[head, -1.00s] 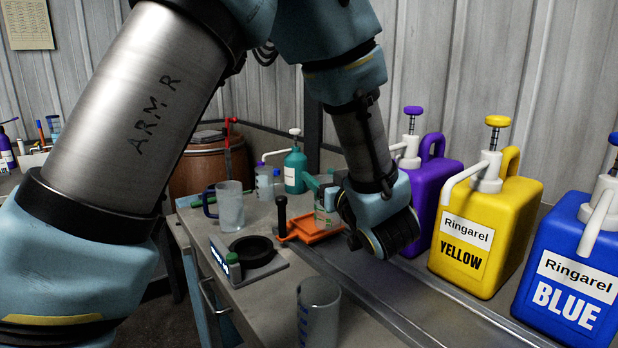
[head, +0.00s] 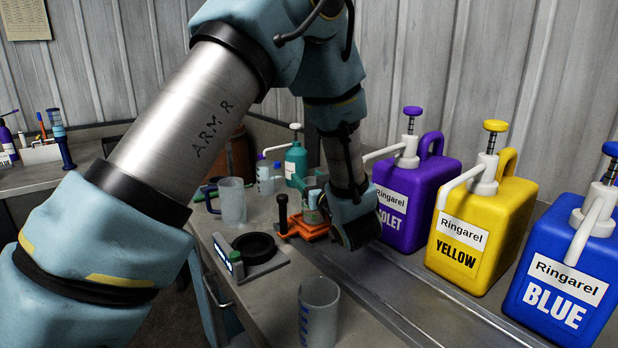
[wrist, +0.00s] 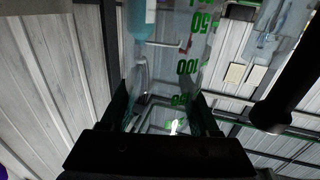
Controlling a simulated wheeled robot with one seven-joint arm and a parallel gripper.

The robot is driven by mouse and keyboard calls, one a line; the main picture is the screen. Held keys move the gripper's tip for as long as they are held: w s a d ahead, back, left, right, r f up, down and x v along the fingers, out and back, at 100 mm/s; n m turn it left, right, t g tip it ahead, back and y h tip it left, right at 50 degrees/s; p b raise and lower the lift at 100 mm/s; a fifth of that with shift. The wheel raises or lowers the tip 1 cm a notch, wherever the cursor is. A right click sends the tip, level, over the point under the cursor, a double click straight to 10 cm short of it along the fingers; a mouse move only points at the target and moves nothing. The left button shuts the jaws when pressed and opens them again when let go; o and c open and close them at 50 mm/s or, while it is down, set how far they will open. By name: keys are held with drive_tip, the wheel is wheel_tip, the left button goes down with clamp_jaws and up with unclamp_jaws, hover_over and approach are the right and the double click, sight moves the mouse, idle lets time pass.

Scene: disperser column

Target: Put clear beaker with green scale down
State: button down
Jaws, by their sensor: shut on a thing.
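The clear beaker with green scale shows in the wrist view (wrist: 190,68) with green numbers down its wall. It is between the two fingers of my gripper (wrist: 165,115), which is shut on it. In the head view the beaker (head: 312,205) is small and partly hidden by my gripper (head: 318,190). It appears at the orange stand (head: 308,229). I cannot tell whether its base touches the stand or hangs just above it.
A balance with a black dish (head: 255,247) and a beaker with blue marks (head: 318,315) stand nearer. A jug with a blue handle (head: 233,203) is left. Violet (head: 415,200), yellow (head: 478,225) and blue (head: 562,275) pump canisters line the right.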

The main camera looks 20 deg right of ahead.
drive_tip(key=shift+f, duration=0.2)
drive_tip(key=shift+c, duration=0.6)
unclamp_jaws()
drive_tip(key=shift+r, duration=0.1)
drive_tip(key=shift+r, duration=0.2)
drive_tip(key=s+b, duration=0.3)
drive_tip(key=s, duration=0.9)
drive_tip(key=shift+a+f, duration=0.15)
drive_tip(key=shift+a, duration=0.25)
